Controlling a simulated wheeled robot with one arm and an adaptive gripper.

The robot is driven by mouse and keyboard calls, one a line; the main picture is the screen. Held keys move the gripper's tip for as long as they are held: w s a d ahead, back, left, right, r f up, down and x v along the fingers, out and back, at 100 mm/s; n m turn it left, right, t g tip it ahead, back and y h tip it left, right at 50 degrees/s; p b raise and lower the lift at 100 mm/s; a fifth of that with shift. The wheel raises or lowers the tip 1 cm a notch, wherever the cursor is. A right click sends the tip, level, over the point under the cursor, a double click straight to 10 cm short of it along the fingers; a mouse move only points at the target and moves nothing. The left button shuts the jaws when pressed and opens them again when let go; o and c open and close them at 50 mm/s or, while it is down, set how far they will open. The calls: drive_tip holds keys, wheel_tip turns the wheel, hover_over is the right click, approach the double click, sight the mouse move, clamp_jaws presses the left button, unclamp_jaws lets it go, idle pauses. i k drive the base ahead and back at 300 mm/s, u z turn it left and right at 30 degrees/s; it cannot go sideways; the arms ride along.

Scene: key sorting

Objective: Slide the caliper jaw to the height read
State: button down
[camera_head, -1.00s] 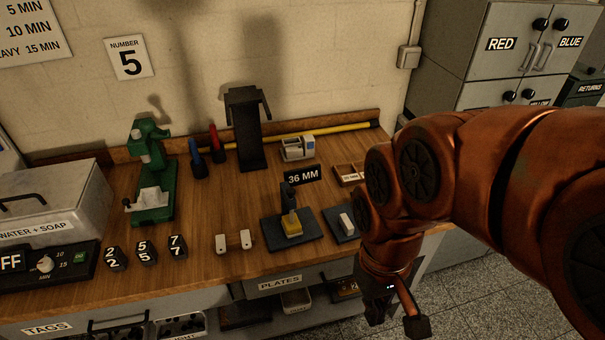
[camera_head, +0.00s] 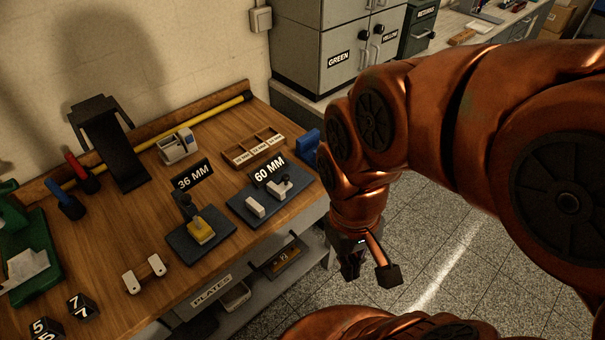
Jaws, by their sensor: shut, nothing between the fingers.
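No part is labelled as a caliper. A dark blue base plate (camera_head: 285,205) stands near the bench's right end. It carries a white block (camera_head: 256,206) and a small grey-white piece on a post (camera_head: 282,187), apart from each other, with a 60 MM sign (camera_head: 271,171) behind. Left of it, another dark plate (camera_head: 178,246) carries a yellow block (camera_head: 200,231) under a dark post, by a 36 MM sign (camera_head: 193,175). Which piece is the caliper jaw I cannot tell. My gripper (camera_head: 352,268) is shut and empty, right of the bench front and apart from both plates.
A divided wooden tray (camera_head: 240,158), a grey-white device (camera_head: 178,146) and a black stand (camera_head: 112,148) stand behind the plates. A white two-ended piece (camera_head: 144,273) lies at front left. A blue object (camera_head: 309,141) is at the bench's right edge. The floor (camera_head: 460,235) at right is clear.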

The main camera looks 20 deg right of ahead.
sight(279, 192)
drive_tip(key=z, duration=0.6)
drive_tip(key=k, duration=1.3)
drive_tip(key=u, duration=0.05)
drive_tip(key=i, duration=0.6)
drive_tip(key=u, duration=0.95)
drive_tip(key=i, duration=0.85)
drive_tip(key=z, duration=0.15)
